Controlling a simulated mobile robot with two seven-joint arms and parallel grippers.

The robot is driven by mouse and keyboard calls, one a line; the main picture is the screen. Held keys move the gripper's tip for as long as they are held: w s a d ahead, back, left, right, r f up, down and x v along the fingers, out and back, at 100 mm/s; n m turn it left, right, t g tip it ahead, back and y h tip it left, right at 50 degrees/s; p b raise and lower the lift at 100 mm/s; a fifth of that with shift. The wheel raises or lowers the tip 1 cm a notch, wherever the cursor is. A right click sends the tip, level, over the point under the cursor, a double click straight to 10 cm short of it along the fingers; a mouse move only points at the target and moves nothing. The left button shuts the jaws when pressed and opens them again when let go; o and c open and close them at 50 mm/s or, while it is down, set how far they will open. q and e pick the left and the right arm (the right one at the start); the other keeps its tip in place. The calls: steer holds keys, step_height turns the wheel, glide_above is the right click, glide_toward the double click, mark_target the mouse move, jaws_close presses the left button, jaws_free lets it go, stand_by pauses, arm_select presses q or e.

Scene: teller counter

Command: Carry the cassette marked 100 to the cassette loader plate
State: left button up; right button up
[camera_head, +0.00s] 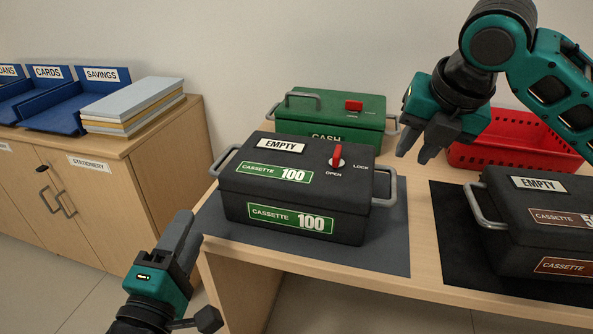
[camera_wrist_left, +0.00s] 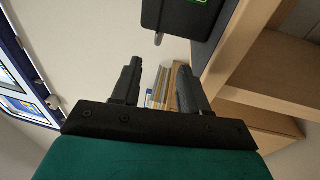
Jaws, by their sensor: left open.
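The cassette marked 100 (camera_head: 294,190) is a dark box with green labels, an EMPTY tag and a grey handle at each end. My right gripper (camera_head: 424,140) is open and empty, above and right of the cassette. I cannot make out a loader plate.
A green CASH box (camera_head: 335,118) stands behind the cassette. A second dark cassette (camera_head: 540,230) sits on a black mat (camera_head: 452,225) to the right, with a red basket (camera_head: 520,142) behind it. A wooden cabinet (camera_head: 170,165) with blue trays and stacked paper stands at the left.

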mark_target(214, 171)
arm_select(q)
steer(key=shift+w+r, duration=0.1)
steer(key=shift+w, duration=0.2)
arm_select(e)
steer(key=shift+w+d+r, duration=0.1)
steer(key=shift+w+r, duration=0.05)
steer(key=shift+w, duration=0.1)
arm_select(q)
steer(key=shift+s, duration=0.1)
arm_select(e)
steer(key=shift+s, duration=0.1)
arm_select(q)
steer(key=x, duration=1.3)
steer(key=shift+a, duration=0.1)
arm_select(e)
steer(key=x, duration=1.3)
arm_select(q)
steer(key=shift+c, duration=0.3)
arm_select(e)
steer(key=shift+c, duration=0.3)
arm_select(q)
steer(key=c, duration=0.5)
arm_select(e)
jaws_close()
arm_select(q)
jaws_close()
